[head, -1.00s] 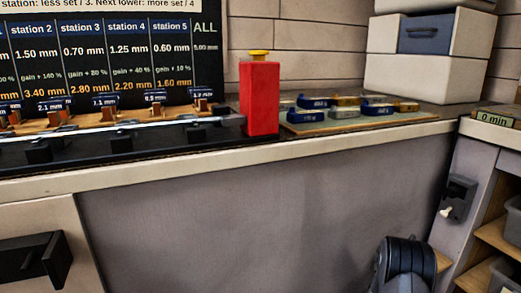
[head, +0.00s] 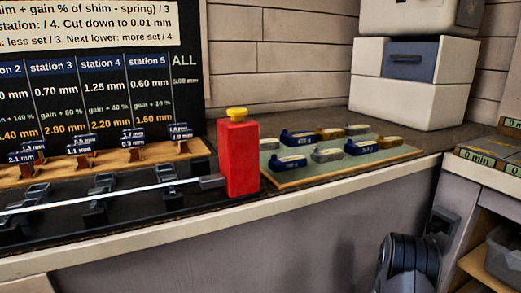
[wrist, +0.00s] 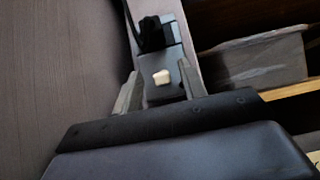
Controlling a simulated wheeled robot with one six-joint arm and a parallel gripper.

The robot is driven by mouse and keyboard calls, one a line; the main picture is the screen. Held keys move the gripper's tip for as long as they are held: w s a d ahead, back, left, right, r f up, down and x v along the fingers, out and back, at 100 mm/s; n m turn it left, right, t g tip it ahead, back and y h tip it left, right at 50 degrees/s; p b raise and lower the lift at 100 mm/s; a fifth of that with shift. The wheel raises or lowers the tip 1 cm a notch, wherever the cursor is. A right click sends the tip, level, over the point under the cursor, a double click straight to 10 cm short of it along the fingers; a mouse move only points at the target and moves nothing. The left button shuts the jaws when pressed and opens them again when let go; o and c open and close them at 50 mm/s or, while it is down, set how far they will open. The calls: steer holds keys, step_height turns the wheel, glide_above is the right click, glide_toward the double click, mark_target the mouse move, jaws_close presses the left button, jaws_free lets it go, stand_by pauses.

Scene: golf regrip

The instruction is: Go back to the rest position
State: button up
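My gripper (wrist: 160,82) shows in the wrist view with its two grey fingers apart and nothing seen held between them. A black cable runs into the box's upper part. In the head view the dark rounded part of my arm (head: 410,265) is at the lower right, below the bench edge. The box (head: 443,222) shows there on the grey cabinet side, partly hidden by my arm. My gripper itself is hidden in the head view.
The bench carries a red block with a yellow cap (head: 238,160), a long shaft (head: 100,198) in black holders, and a board (head: 290,182) with several blue, grey and tan pieces. Pale storage boxes (head: 405,98) stand behind. An open shelf unit (head: 490,200) is at the right.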

steer(key=shift+s+a+r+g+y+p, duration=0.25)
steer(key=shift+a+r+g+y+p, duration=0.75)
steer(key=shift+p, duration=2.45)
steer(key=shift+s+a+r+g+y+p, duration=0.25)
steer(key=shift+y+p, duration=1.35)
steer(key=shift+p, duration=1.8)
steer(key=shift+s+a+r+g+y+p, duration=0.25)
steer(key=shift+a+r+g+y+p, duration=0.75)
steer(key=shift+p, duration=2.45)
steer(key=shift+d+f+t+y, duration=0.25)
steer(key=shift+d+t+y, duration=0.05)
steer(key=shift+d+t, duration=0.2)
